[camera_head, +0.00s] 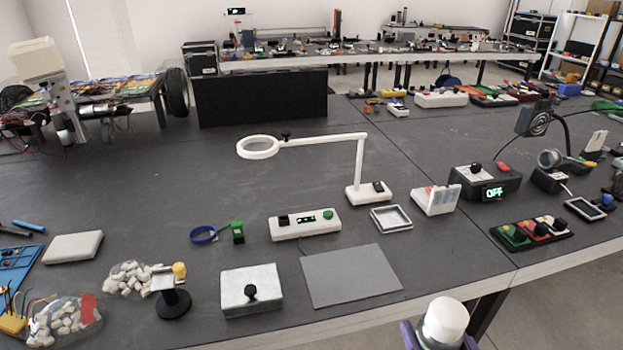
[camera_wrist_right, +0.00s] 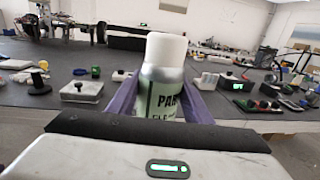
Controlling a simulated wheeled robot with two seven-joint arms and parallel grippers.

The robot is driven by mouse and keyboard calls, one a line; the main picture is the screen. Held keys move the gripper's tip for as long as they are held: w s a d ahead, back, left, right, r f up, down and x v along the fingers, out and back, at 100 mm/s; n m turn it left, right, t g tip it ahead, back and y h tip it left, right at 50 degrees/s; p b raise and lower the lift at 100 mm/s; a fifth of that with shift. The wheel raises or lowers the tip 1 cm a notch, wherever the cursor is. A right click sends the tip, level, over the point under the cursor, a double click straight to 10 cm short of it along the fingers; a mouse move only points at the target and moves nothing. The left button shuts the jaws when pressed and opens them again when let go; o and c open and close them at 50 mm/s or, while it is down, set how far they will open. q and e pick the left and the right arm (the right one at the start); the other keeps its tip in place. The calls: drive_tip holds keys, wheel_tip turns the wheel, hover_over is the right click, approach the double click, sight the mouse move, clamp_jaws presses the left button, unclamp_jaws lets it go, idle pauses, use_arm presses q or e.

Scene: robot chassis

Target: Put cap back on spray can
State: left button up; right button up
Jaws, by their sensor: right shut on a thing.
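The spray can (camera_wrist_right: 161,92) is pale green with dark lettering and stands upright between the purple fingers of my right gripper (camera_wrist_right: 163,101). My right gripper is shut on the can's body. A white cap (camera_wrist_right: 166,48) sits on the can's top in the right wrist view; whether it is fully pressed down I cannot tell. In the head view the white cap (camera_head: 446,318) shows at the bottom edge, with the purple fingers beside it and the can's lower part out of frame. My left gripper is not in view.
The can is in front of the dark table's near edge. Near that edge lie a grey mat (camera_head: 350,275), a white box with a black knob (camera_head: 251,291) and a black stand (camera_head: 173,304). A white magnifier lamp (camera_head: 360,165) stands mid-table. Open tabletop lies left of it.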

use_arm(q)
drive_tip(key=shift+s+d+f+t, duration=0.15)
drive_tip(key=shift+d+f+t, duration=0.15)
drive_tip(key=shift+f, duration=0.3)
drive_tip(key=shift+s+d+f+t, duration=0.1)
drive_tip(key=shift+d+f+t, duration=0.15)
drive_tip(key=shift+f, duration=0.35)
use_arm(e)
drive_tip(key=shift+w+d+m+h, duration=0.2)
drive_tip(key=shift+d+m+h, duration=0.6)
drive_tip(key=shift+d+h, duration=0.7)
drive_tip(key=shift+d, duration=0.2)
